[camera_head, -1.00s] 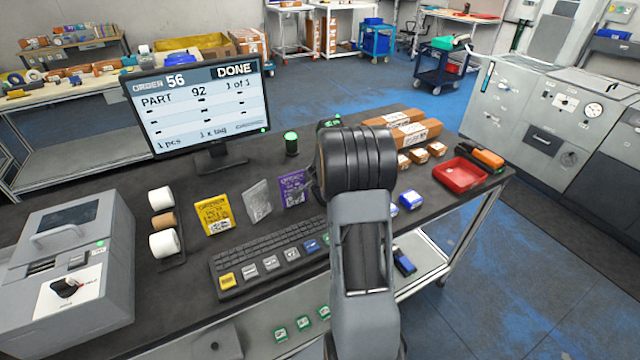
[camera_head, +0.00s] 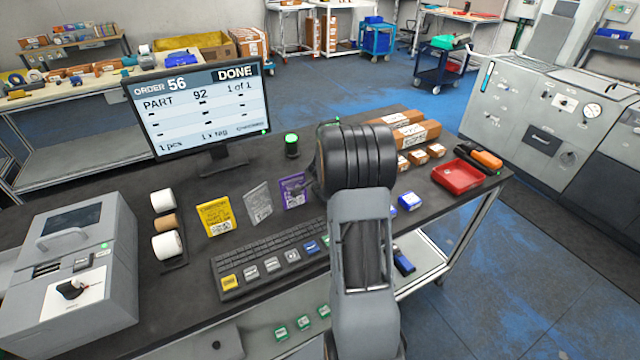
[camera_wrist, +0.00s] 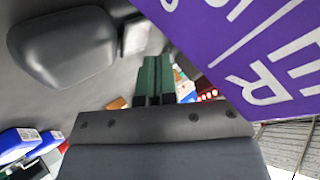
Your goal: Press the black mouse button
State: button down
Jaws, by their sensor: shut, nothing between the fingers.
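The black mouse (camera_wrist: 62,45) shows at the upper left of the wrist view, a rounded dark body on the grey-black table. My gripper (camera_wrist: 155,62) shows in the middle of the wrist view, with its dark green fingers together and nothing between them. The fingertips appear to the right of the mouse, with a gap in the picture; their height above the table is hard to tell. In the head view my own arm hides the mouse and most of the gripper.
A purple card (camera_wrist: 245,45) fills the wrist view's upper right; it also stands behind the keyboard (camera_head: 268,252) in the head view (camera_head: 293,190). The monitor (camera_head: 200,108) reads DONE. Blue-and-white boxes (camera_head: 411,200) and a red tray (camera_head: 463,177) lie right of my arm.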

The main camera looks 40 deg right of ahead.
notch_tip(320, 180, up, 5)
jog(key=p, duration=0.5)
dwell(0.9)
jog(key=s+a+r+n+y, duration=0.2)
jog(key=a+r+n, duration=0.15)
jog(key=a, duration=0.35)
jog(key=s+a+r+n+y, duration=0.1)
jog(key=s+a+r+n, duration=0.1)
jog(key=s+a+r, duration=0.3)
jog(key=a+r+n+y, duration=0.2)
jog(key=a+r+n, duration=0.1)
jog(key=a, duration=0.5)
jog(key=s+a+r+n+g, duration=0.1)
jog(key=s+a+n, duration=0.2)
jog(key=s, duration=0.6)
jog(key=s+a+n+g, duration=0.2)
jog(key=s+a+n, duration=0.2)
jog(key=s, duration=0.4)
jog(key=shift+s+r, duration=0.4)
